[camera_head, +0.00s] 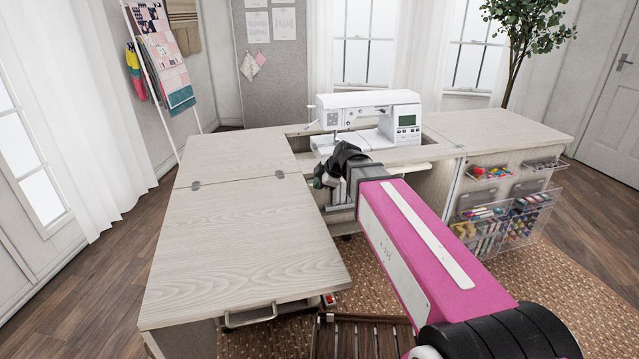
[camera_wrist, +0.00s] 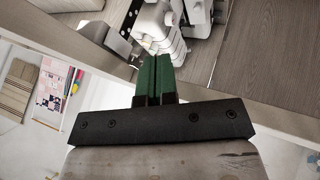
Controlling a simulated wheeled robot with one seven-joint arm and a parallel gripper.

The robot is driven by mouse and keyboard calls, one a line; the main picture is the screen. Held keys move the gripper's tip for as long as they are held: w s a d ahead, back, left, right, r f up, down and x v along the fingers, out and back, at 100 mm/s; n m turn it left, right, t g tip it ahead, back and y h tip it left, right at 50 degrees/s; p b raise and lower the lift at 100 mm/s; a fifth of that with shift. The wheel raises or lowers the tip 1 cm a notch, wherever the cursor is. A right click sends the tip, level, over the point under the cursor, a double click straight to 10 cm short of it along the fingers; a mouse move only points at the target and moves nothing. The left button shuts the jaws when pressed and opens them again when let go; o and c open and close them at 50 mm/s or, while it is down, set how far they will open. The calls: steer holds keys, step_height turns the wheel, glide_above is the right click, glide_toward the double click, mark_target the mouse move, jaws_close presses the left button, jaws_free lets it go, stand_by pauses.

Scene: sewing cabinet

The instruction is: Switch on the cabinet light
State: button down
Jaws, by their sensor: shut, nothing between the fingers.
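The sewing cabinet (camera_head: 240,245) has pale wood tops and a cut-out holding a white sewing machine (camera_head: 370,112). My gripper (camera_head: 321,181) is at the inner corner of the cabinet, in front of the sewing machine and just below the top's level. In the wrist view its green fingers (camera_wrist: 155,68) are shut with nothing between them. They point toward the white machine (camera_wrist: 165,28) and a pale cabinet edge (camera_wrist: 240,105). No lit lamp shows, and I cannot clearly make out a light switch. My arm hides part of the cabinet's inner front.
Clear bins (camera_head: 505,222) with coloured supplies hang on the right cabinet front. A small red and white item (camera_head: 329,300) is by the left wing's front corner. A slatted wooden seat (camera_head: 365,335) stands below. A woven rug (camera_head: 560,310) covers the floor. The left top is clear.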

steer(key=s+v, duration=0.1)
steer(key=v, duration=0.7)
steer(key=s+d+f+m+g+h, duration=0.2)
steer(key=s+d+f+m, duration=0.3)
steer(key=d+f+m, duration=0.5)
steer(key=s+d+f+m+g+h, duration=0.1)
steer(key=s+d+f+m+h, duration=0.3)
steer(key=d+f+m, duration=0.6)
step_height(320, 180, down, 4)
steer(key=shift+s+d+f+m+g, duration=0.15)
steer(key=shift+s+d+m+g, duration=0.2)
steer(key=shift+s+d, duration=0.45)
steer(key=shift+a, duration=0.1)
